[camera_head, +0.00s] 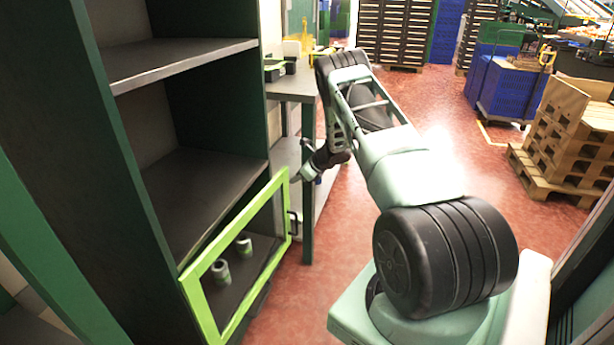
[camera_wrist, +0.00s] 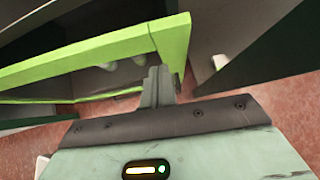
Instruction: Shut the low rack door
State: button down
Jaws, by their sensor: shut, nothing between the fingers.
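The low rack door (camera_head: 232,232) has a lime-green frame and a clear pane, with a dark handle (camera_head: 293,224) on its right side. It stands at the rack's bottom compartment and looks slightly ajar, its right edge reaching past the rack's right post. In the wrist view the door's green frame (camera_wrist: 90,62) crosses the upper left. My gripper (camera_head: 303,174) is shut and empty beside the door's upper right corner. In the wrist view its fingers (camera_wrist: 157,82) are together close to the frame's end; I cannot tell whether they touch it.
The dark green rack (camera_head: 130,180) has open shelves above the door. Two small cups (camera_head: 220,272) (camera_head: 243,246) show through the pane. A grey workbench (camera_head: 290,86) stands just behind my gripper.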

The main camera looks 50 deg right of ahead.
jog(key=shift+w+a, duration=0.2)
jog(key=shift+w, duration=0.4)
jog(key=shift+w+a, duration=0.15)
jog(key=shift+w, duration=0.45)
